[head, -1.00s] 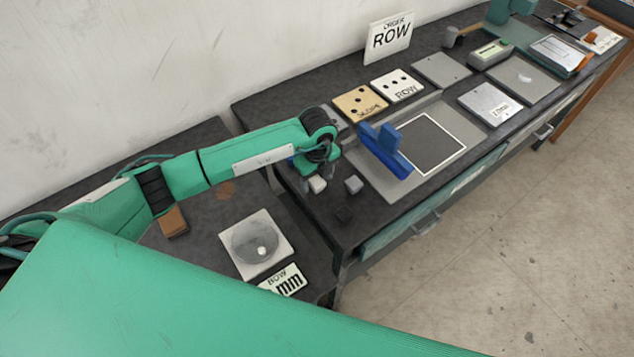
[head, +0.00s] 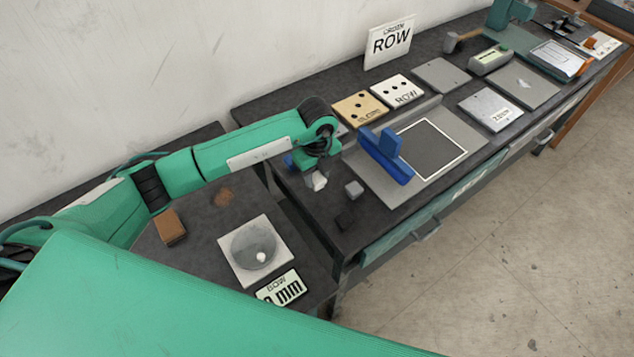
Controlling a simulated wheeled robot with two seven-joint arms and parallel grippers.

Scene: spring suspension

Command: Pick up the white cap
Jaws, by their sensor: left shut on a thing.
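The white cap (head: 319,181) is a small pale piece under my left gripper (head: 317,174), above the dark bench near its left end. My left gripper points down and is shut on the white cap. The fingers are small in the picture and partly hide the cap. Whether the cap touches the bench is hard to tell. My right gripper is not in view.
A small grey cube (head: 354,189) and a black block (head: 345,219) lie just right of the gripper. A blue block fixture (head: 388,160) stands on a grey plate (head: 372,185). A square dish (head: 281,235) with a white piece sits on the lower left bench, beside a brown block (head: 170,227).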

